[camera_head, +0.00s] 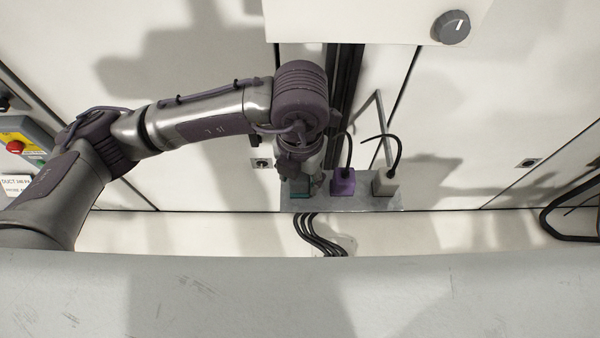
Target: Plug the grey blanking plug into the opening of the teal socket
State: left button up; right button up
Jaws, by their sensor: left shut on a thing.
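The teal socket (300,190) stands at the left end of a grey metal plate (360,204) at the foot of the cabinet wall. My left gripper (298,173) points down right over it and covers much of its upper part. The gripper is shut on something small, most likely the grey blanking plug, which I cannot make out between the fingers. The socket's opening is hidden too, so I cannot tell whether the plug is above it or in it. My right gripper is not in view.
Right of the teal socket stand a purple socket (343,183) and a pale grey one (384,184), each with a black cable rising from it. Black cables (318,238) run below the plate. A box with a knob (451,27) juts out above. A grey surface (300,295) fills the front.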

pick_arm(q)
jog(key=shift+f, duration=0.3)
jog(key=o, duration=1.4)
jog(key=shift+c, duration=0.2)
